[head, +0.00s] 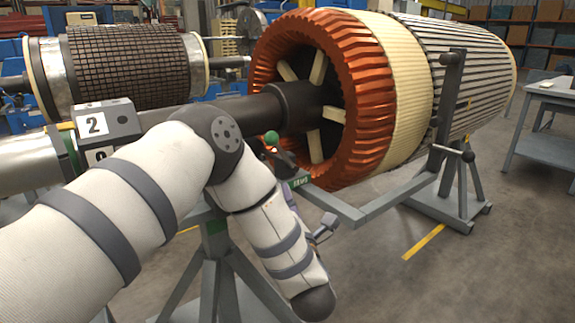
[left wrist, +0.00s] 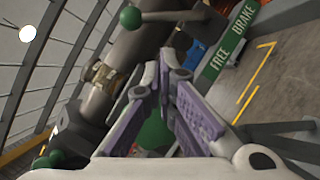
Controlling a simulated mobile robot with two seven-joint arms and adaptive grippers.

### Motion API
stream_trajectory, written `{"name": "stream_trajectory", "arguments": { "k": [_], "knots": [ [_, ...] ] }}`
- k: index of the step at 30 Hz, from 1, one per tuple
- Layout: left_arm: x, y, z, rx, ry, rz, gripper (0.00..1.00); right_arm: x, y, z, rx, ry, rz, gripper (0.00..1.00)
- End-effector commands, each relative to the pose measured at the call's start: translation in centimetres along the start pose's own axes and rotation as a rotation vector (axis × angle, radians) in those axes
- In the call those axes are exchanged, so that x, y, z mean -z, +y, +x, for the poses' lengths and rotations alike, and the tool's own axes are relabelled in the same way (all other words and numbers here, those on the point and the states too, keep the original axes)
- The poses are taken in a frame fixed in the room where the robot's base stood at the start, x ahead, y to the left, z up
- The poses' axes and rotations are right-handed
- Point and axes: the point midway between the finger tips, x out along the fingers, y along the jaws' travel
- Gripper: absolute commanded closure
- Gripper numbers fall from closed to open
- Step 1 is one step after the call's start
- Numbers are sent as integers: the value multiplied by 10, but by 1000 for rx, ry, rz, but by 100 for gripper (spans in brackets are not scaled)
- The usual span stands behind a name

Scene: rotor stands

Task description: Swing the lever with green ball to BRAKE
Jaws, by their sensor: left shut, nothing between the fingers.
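The lever's green ball (head: 272,138) shows in the head view just beyond my left arm's elbow, in front of the dark shaft. In the left wrist view the green ball (left wrist: 131,17) is at the top, on a short metal rod that runs right to a dark hub. A green label plate (left wrist: 230,42) with FREE and BRAKE lies right of the hub. I cannot tell which word the lever stands at. My left gripper (left wrist: 160,82) has its purple fingers shut and empty, below and apart from the ball. In the head view my forearm largely hides it. My right gripper is not in view.
A large orange and cream rotor (head: 385,90) rests on a grey stand (head: 452,190). A block marked 2 (head: 105,122) sits left on the shaft. A second rotor (head: 130,65) stands behind. Open floor with yellow lines lies at the right, before a grey table (head: 545,125).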

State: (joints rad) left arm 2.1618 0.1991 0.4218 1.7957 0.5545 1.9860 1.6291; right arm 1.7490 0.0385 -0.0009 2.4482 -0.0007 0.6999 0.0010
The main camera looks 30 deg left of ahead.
Motion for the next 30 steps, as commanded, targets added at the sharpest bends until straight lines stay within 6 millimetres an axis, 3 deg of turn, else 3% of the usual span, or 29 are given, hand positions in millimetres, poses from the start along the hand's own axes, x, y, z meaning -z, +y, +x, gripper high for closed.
{"name": "stream_trajectory", "arguments": {
  "k": [3, 14, 24, 30],
  "knots": [
    [-2, 9, 3, -37, 12, -45, 100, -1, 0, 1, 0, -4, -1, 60],
    [-2, 9, 9, -39, 13, -46, 100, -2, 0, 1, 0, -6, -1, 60],
    [-1, 12, 74, -40, 12, -45, 100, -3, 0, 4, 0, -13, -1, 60],
    [-1, 12, 98, -37, 11, -44, 100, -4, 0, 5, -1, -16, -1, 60]
  ]
}}
